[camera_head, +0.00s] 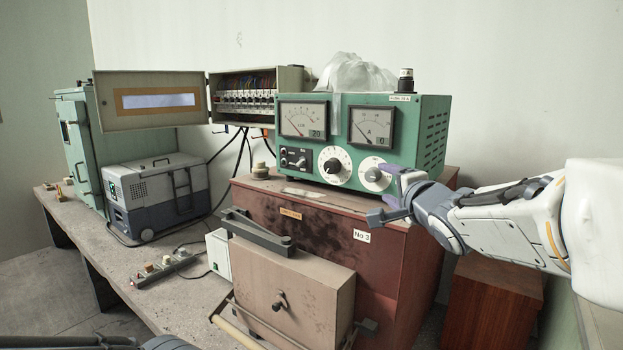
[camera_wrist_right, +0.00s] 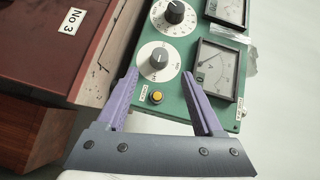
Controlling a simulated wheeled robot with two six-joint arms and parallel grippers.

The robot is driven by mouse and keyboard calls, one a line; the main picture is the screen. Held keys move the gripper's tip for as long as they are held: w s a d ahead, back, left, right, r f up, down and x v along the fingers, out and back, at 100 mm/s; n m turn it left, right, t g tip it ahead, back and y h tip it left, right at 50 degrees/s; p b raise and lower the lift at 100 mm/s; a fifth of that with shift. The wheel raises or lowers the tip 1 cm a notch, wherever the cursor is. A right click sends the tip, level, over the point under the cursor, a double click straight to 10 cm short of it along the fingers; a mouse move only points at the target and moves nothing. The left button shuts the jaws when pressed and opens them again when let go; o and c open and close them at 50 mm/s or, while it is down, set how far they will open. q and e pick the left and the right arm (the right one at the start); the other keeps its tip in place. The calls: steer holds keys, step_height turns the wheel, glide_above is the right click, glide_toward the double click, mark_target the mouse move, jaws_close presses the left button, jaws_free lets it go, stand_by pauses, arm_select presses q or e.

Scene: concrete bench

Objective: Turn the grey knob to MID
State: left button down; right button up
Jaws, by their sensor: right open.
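The grey knob (camera_head: 374,175) sits on a pale round dial plate at the lower right of the green meter box's front (camera_head: 425,112). In the right wrist view the grey knob (camera_wrist_right: 159,59) stands just beyond the fingertips, between their lines. Its pointer setting is too small to read. My right gripper (camera_head: 384,192) is open in front of the knob, coming from the right, with no contact visible. Its purple fingers (camera_wrist_right: 160,78) are spread and empty in the right wrist view. My left gripper is not in view.
A black knob (camera_head: 332,166) on a larger white dial is left of the grey one. A yellow button (camera_wrist_right: 156,97) is close by. Two meters (camera_head: 304,119) are above. The box stands on a red-brown cabinet (camera_head: 330,214). A beige box (camera_head: 290,298) is in front.

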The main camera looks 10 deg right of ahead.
mark_target(373, 177)
steer(key=w, duration=0.5)
steer(key=w+f, duration=0.1)
steer(key=w, duration=0.1)
steer(key=shift+w, duration=0.2)
steer(key=shift+r, duration=0.1)
jaws_close()
